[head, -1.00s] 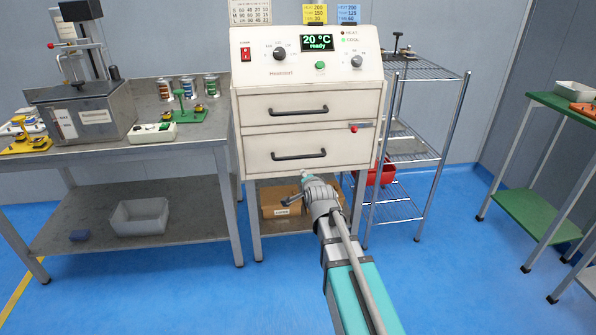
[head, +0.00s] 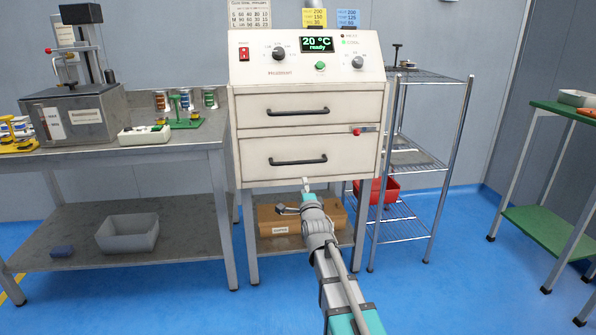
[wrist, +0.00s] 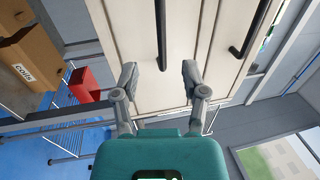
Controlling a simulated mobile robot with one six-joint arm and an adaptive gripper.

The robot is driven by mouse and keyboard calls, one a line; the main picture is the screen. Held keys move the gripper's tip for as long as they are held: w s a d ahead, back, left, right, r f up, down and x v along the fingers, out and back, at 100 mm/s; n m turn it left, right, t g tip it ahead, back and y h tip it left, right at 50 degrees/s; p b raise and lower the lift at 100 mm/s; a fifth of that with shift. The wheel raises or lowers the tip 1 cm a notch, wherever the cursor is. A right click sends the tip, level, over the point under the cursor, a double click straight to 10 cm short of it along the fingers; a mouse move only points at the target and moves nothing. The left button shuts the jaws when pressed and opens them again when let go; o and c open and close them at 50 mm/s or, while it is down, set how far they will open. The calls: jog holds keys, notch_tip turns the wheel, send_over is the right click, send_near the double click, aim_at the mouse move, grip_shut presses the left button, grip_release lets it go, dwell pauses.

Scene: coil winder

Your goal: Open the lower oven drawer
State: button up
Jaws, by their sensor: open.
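The oven (head: 310,95) is a cream cabinet with two closed drawers. The lower drawer (head: 350,155) has a black bar handle (head: 298,160). In the head view my gripper (head: 306,187) is just below this handle, in front of the oven's bottom edge; its fingers are partly hidden. In the wrist view, which is turned sideways, my gripper (wrist: 160,75) is open and empty. The lower handle (wrist: 161,35) lines up with the gap between the two fingers, its near end close to the tips. The upper drawer's handle (wrist: 250,30) lies farther right there.
A cardboard box (head: 275,235) sits on the shelf under the oven. A wire rack (head: 420,160) with a red bin (head: 376,190) stands close on the right. A grey bench (head: 180,155) with equipment stands on the left. The blue floor in front is clear.

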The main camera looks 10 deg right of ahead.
aim_at(298, 163)
dwell(0.4)
jog(key=w+r+p, duration=0.1)
jog(key=w, duration=0.8)
jog(key=w+r+p, duration=0.1)
jog(key=w, duration=0.3)
jog(key=shift+w+r+p, duration=0.3)
jog(key=shift+p, duration=0.05)
grip_shut()
